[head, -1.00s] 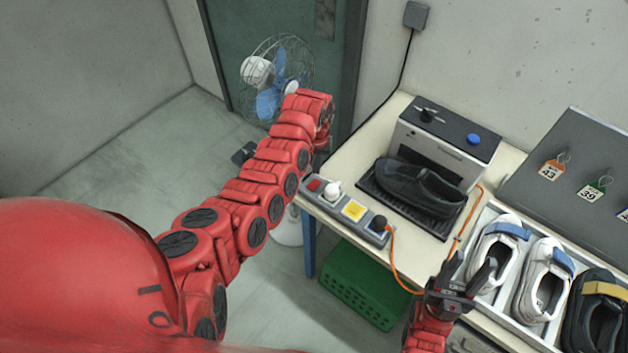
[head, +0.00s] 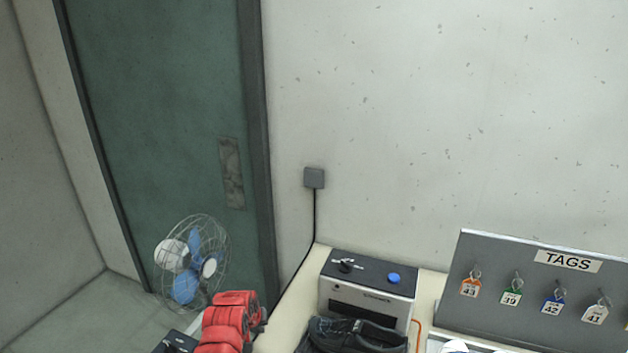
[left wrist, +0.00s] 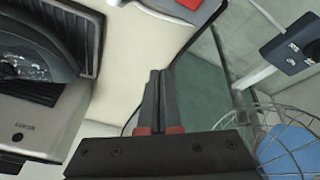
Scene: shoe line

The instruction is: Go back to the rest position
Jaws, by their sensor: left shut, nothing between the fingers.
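My left gripper (left wrist: 160,74) shows in the left wrist view with its two dark fingers together and nothing between them. It points past the table edge, apart from the black shoe and the fan. In the head view, a red part of my left arm (head: 230,325) shows at the bottom, left of the table; its fingers cannot be made out there. My right gripper is outside both current views. A black shoe (head: 358,334) sits in front of the grey machine (head: 367,288); it also shows at the left of the left wrist view (left wrist: 35,50).
A wire-cage fan (head: 192,262) stands near the green door (head: 160,130), and its cage is close at right in the left wrist view (left wrist: 285,135). The table (head: 290,325) is at the bottom. A tag board (head: 530,300) stands at right. The upper wall is clear.

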